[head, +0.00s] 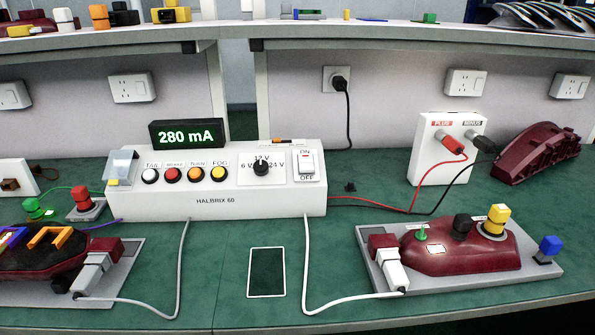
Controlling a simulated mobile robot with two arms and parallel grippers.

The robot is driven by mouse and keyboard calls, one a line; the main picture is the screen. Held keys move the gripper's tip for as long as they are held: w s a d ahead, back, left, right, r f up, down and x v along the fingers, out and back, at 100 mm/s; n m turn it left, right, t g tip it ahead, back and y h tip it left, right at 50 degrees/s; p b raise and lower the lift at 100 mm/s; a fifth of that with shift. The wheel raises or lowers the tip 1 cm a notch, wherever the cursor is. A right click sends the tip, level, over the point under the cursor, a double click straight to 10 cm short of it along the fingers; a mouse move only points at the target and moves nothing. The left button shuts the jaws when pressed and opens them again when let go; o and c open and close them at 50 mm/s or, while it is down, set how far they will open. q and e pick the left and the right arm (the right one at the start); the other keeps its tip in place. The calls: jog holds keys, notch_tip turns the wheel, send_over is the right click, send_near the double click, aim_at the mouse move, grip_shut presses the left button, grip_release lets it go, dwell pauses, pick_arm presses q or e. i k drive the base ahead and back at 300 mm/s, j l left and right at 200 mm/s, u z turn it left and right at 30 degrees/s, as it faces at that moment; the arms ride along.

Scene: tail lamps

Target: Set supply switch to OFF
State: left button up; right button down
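The supply switch (307,163) is a white rocker at the right end of the white HALBRIX 60 box (215,203). ON is printed above it and OFF below it. The rocker is too small for me to tell surely which side is pressed. Left of the switch is a black voltage knob (262,167). Neither of my grippers is in view.
Buttons (196,174) line the box's left half. Grey cables run forward from it. A red lamp on a grey plate (545,282) stands right, another lamp (40,262) left. A white PLUS/MINUS box (428,165) stands back right. A white-outlined rectangle (266,272) in front is empty.

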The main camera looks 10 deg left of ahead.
aim_at(305, 160)
jog(key=i+l+u, duration=0.15)
jog(key=l+u, duration=0.8)
jog(key=l, duration=0.25)
